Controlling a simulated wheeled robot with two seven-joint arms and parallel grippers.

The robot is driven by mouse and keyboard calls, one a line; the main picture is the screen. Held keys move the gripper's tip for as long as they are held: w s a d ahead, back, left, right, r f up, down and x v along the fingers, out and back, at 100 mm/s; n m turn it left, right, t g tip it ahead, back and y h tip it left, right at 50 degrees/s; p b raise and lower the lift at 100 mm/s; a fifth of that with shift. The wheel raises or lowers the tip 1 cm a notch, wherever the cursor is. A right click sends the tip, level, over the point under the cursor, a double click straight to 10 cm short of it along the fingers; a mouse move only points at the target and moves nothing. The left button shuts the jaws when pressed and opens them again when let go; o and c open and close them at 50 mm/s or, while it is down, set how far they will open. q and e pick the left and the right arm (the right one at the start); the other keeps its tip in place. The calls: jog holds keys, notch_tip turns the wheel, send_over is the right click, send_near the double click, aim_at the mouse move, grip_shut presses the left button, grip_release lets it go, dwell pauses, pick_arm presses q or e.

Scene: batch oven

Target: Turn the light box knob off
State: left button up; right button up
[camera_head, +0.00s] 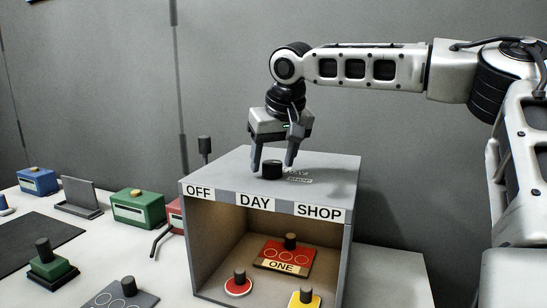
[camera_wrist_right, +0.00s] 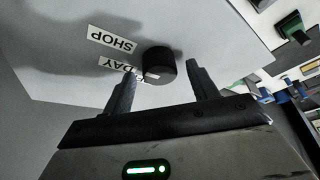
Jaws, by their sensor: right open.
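The light box (camera_head: 340,172) is a grey open-fronted box with OFF, DAY and SHOP along its front edge; its inside is lit warm. Its black round knob (camera_head: 271,169) stands on the top and also shows in the right wrist view (camera_wrist_right: 159,62). SHOP and DAY labels lie beside the knob; I cannot tell where it points. My right gripper (camera_head: 273,165) is open and points down at the knob, one finger to each side in the picture. In the right wrist view its fingertips (camera_wrist_right: 157,75) are close to the knob; contact is unclear. My left gripper is not in view.
Inside the box are a red block marked ONE (camera_head: 273,256), a red round piece (camera_head: 238,285) and a yellow piece (camera_head: 305,298). Left on the white table are a green box (camera_head: 138,208), a blue box (camera_head: 38,181) and a dark mat (camera_head: 30,240). A grey wall stands behind.

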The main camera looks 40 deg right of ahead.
jog(key=shift+f, duration=0.1)
jog(key=c, duration=1)
jog(key=shift+n, duration=0.3)
jog(key=n+y, duration=0.2)
jog(key=n, duration=0.2)
jog(key=shift+d, duration=0.15)
jog(key=n, duration=0.2)
jog(key=n+y, duration=0.1)
jog(key=n, duration=0.1)
jog(key=shift+w+d+n+y, duration=0.1)
jog(key=shift+d+n+y, duration=0.05)
jog(key=shift+n+y, duration=0.2)
jog(key=n, duration=0.2)
jog(key=n+g+y, duration=0.1)
jog(key=n, duration=0.1)
jog(key=shift+w+n+g, duration=0.1)
jog(key=shift+n+g, duration=0.15)
jog(key=shift+g, duration=0.05)
jog(key=shift+d+n+g+y, duration=0.1)
jog(key=shift+n+g+y, duration=0.25)
jog(key=shift+n, duration=0.65)
jog(key=shift+n+g+y, duration=0.2)
jog(key=shift+n+g, duration=0.15)
jog(key=shift+n, duration=0.65)
